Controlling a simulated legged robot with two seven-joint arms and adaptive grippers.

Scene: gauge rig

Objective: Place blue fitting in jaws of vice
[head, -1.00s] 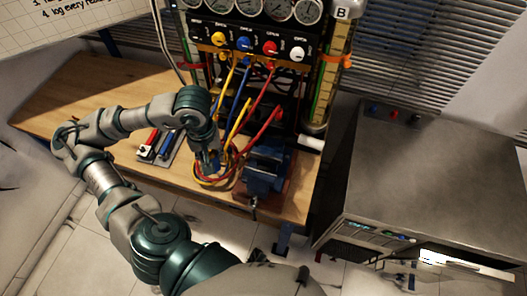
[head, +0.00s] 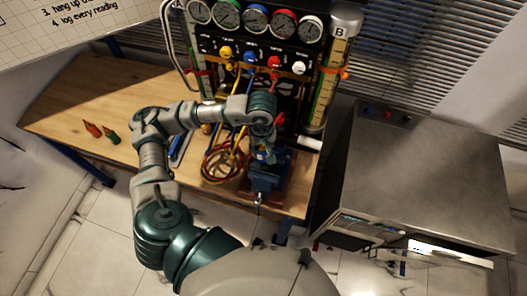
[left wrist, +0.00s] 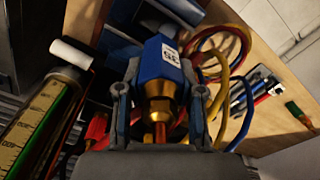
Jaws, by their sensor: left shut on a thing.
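The blue fitting (left wrist: 152,62), with a brass hex part and a small white label, is between the two fingers of my left gripper (left wrist: 160,95) in the left wrist view. The gripper is shut on it. In the head view, my left gripper (head: 263,146) is just above the blue vice (head: 268,178), at its back end. The fitting is mostly hidden there by the hand and vice. I cannot tell whether the fitting touches the jaws. My right gripper is not in view.
Coiled red and yellow hoses (head: 222,163) lie left of the vice. The gauge panel (head: 258,50) with coloured knobs stands behind. Small red and green items (head: 101,131) lie on the left of the wooden bench (head: 75,90). A metal cabinet (head: 425,175) stands at right.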

